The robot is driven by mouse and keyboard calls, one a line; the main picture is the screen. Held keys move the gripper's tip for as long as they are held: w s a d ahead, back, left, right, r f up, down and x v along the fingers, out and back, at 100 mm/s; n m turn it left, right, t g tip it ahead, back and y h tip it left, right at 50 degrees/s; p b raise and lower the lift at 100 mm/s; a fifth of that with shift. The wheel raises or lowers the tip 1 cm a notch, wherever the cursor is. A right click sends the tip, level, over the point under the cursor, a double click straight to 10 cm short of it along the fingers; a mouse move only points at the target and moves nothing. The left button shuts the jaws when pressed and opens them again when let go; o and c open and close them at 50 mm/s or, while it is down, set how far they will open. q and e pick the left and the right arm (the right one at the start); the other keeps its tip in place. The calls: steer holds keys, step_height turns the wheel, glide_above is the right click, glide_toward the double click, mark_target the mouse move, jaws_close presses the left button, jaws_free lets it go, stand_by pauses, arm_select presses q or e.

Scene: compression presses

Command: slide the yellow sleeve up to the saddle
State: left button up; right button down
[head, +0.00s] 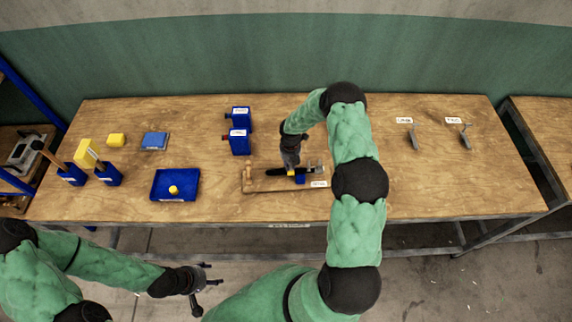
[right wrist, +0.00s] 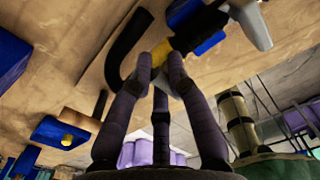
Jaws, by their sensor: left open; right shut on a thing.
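The yellow sleeve (right wrist: 163,51) sits between the fingertips of my right gripper (right wrist: 160,72) in the right wrist view; the fingers partly cover it. In the head view a little of the sleeve (head: 291,173) shows below my right gripper (head: 290,166). A black hooked tube (right wrist: 122,52) runs to one side of the sleeve. On the other side are a black bar and a blue block (right wrist: 207,43), which looks like the saddle; the sleeve appears close to it. The blue block (head: 300,179) also shows in the head view. My left gripper (head: 196,283) is open and empty, in front of the table.
A wooden fixture (head: 252,187) lies under the work, with a grey metal part (head: 315,168) on the right. Grey brackets (head: 414,138) lie right, past clear tabletop.

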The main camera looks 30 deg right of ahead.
steer(key=c, duration=1)
jaws_free()
steer(key=shift+c, duration=0.2)
step_height(320, 180, up, 12)
